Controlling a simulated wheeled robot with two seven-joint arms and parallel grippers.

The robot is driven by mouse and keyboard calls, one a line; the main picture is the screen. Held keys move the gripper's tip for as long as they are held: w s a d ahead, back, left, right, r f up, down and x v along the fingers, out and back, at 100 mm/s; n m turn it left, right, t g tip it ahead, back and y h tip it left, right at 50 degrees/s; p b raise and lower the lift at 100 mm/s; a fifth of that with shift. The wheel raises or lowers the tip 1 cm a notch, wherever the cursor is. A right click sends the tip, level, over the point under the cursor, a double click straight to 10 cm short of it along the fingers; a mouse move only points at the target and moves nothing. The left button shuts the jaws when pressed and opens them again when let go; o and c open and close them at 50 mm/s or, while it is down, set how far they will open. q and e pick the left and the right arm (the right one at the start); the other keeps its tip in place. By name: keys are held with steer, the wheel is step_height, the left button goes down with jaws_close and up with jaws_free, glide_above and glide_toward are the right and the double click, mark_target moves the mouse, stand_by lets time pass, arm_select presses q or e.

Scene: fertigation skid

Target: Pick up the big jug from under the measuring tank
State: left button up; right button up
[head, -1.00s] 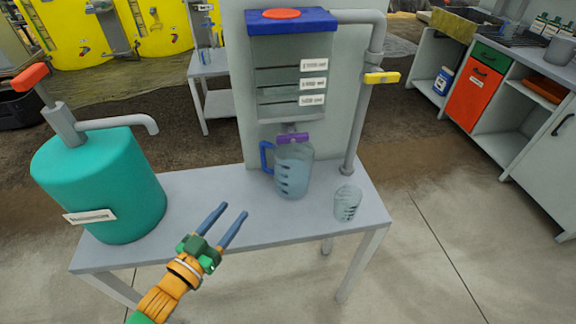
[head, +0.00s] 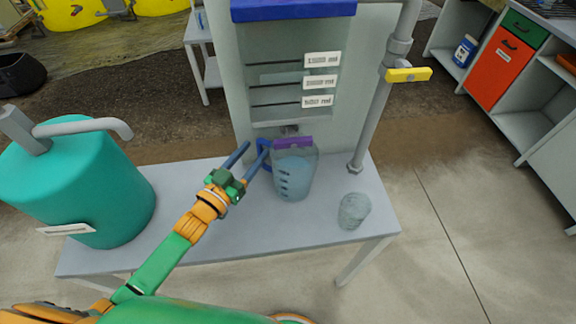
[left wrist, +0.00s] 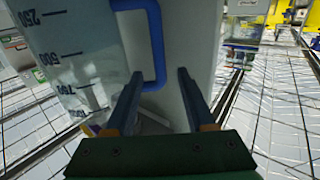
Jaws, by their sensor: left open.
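The big jug (head: 294,174) is clear with dark marks and a blue handle. It stands upright on the grey table under the measuring tank (head: 292,75), a clear tank with a blue top and volume labels. My left gripper (head: 251,152) is open, its blue fingers pointing at the jug's handle from the left. In the left wrist view the handle (left wrist: 158,50) lies just ahead, in line with the gap between the open fingers (left wrist: 158,95); I cannot tell if they touch it. The jug's marked wall (left wrist: 75,55) shows at left. My right gripper is not in view.
A small clear cup (head: 354,211) stands right of the jug on the table (head: 225,225). A teal pump canister (head: 85,190) stands at the table's left. A pipe with a yellow valve handle (head: 408,74) runs down beside the tank. The table's front middle is clear.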

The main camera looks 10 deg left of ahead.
arm_select(q)
steer(key=shift+w+d+f, duration=0.15)
steer(key=shift+w+d, duration=0.05)
steer(key=shift+w, duration=0.4)
steer(key=shift+s, duration=0.15)
jaws_close()
stand_by(0.8)
